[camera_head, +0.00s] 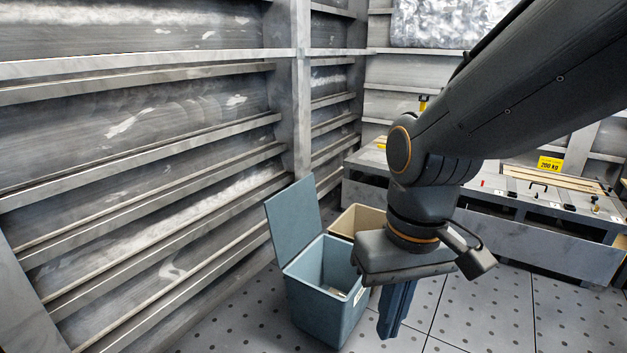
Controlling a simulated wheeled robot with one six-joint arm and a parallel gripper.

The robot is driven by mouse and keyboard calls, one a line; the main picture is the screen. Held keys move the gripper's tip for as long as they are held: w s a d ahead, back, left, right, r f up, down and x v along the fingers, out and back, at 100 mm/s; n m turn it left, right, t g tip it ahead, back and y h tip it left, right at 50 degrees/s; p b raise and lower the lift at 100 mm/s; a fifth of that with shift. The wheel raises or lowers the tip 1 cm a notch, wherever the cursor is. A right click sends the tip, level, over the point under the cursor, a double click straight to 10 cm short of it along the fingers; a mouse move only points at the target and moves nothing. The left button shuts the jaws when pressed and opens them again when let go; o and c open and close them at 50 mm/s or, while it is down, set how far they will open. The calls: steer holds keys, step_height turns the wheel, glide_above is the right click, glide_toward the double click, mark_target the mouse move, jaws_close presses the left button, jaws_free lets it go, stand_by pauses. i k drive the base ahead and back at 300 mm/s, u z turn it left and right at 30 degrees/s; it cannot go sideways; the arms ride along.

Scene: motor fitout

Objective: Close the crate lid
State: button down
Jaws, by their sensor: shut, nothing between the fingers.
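A blue-grey crate (319,308) stands on the floor near the ribbed metal wall. Its lid (293,221) is open, standing up and leaning back to the left. The crate's inside shows partly, with something small and pale near its right wall. My gripper (390,334) points down just to the right of the crate, in front of its right side. The gripper is shut and empty. My wrist covers the crate's right rear corner. I cannot tell whether the fingers touch the crate.
A tan box (357,219) stands behind the crate, partly hidden by my wrist. A long grey bench (530,225) with small tools and a yellow "200 kg" sign (549,164) runs along the back. The tiled floor (490,315) at right is clear.

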mark_target(293, 217)
steer(key=u, duration=0.2)
steer(key=i, duration=1.1)
steer(key=u, duration=0.55)
